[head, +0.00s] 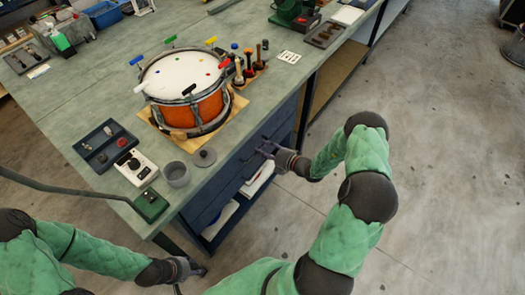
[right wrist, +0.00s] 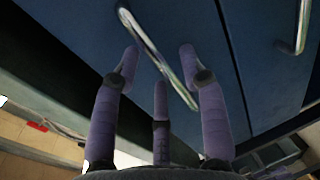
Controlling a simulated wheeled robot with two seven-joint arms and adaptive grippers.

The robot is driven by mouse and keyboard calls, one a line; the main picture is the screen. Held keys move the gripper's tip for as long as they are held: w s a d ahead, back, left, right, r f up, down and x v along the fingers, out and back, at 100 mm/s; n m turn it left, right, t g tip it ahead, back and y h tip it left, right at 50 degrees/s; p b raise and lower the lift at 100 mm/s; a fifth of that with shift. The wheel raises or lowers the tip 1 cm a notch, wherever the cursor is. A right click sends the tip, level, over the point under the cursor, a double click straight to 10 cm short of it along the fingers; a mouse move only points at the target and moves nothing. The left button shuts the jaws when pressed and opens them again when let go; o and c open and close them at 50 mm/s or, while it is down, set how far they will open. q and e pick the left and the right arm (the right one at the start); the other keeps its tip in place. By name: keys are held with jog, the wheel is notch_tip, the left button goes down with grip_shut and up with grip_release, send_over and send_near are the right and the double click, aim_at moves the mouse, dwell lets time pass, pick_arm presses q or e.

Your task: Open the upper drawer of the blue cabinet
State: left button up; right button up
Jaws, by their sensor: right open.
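The dark blue cabinet (head: 215,208) stands under the bench's right-hand edge, its drawer fronts facing my right arm. My right gripper (head: 264,150) is open at the drawer fronts. In the right wrist view its three purple fingers (right wrist: 160,75) reach toward a metal bar handle (right wrist: 150,45) on a blue front (right wrist: 75,35). The handle runs between the fingertips, and they are not closed on it. A second handle (right wrist: 302,25) is at the right. The drawers look shut. My left gripper (head: 190,270) is low near the bench's front corner; its fingers are too small to read.
Open floor (head: 440,150) lies to the right.

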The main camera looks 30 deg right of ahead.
jog(key=shift+w+a+f, duration=0.1)
jog(key=shift+w+a, duration=0.1)
jog(key=shift+w, duration=0.2)
grip_shut()
jog(key=f+p+v, duration=0.2)
jog(key=p+v, duration=0.1)
jog(key=v, duration=1)
jog(key=s+f+p+v, duration=0.1)
jog(key=f+p+v, duration=0.2)
jog(key=v, duration=1)
jog(key=shift+d+f, duration=0.2)
